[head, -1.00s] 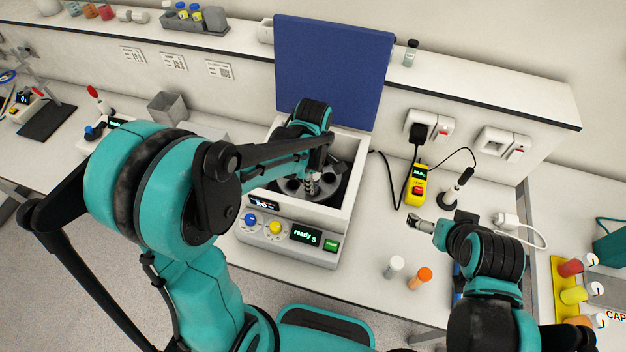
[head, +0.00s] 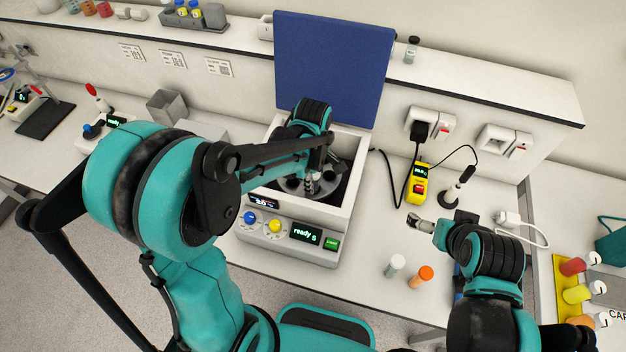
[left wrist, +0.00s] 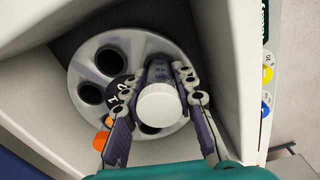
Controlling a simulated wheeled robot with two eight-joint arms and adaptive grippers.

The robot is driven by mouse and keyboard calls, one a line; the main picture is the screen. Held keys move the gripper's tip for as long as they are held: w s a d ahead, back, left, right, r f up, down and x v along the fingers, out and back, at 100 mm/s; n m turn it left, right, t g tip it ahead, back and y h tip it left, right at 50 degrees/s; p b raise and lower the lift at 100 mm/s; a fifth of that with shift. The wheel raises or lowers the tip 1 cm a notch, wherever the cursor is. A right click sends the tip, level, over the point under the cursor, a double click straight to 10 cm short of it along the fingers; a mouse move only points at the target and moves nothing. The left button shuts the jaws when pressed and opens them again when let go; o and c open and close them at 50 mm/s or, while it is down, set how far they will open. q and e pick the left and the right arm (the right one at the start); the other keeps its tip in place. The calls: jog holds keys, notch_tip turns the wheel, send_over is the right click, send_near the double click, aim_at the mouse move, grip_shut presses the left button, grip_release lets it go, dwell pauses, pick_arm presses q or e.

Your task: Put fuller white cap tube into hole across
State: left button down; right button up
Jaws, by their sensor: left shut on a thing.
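My left gripper (head: 312,188) reaches down into the open centrifuge (head: 346,215). In the left wrist view, my left gripper (left wrist: 160,85) is shut on a white-capped tube (left wrist: 159,103), with the cap facing the camera. The tube is over the grey rotor (left wrist: 131,45); whether its lower end is inside a hole is hidden. Empty-looking dark holes (left wrist: 109,61) show at the left, and another is partly hidden below the cap. An orange cap (left wrist: 101,140) shows beside the left finger. My right gripper (head: 421,224) is above the bench; its jaw state is unclear.
Another white-capped tube (head: 395,264) and an orange-capped tube (head: 421,275) stand on the bench right of the centrifuge. The blue lid (head: 333,65) is raised behind it. A yellow meter (head: 417,185) and its cables lie to the right. The centrifuge walls closely surround the left gripper.

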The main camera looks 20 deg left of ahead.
pick_arm(q)
jog(key=shift+f, duration=0.35)
jog(key=shift+r, duration=0.2)
jog(key=shift+r+p, duration=1.55)
jog(key=shift+r, duration=0.65)
jog(key=c, duration=1.1)
grip_release()
jog(key=shift+c, duration=0.2)
notch_tip(320, 180, up, 12)
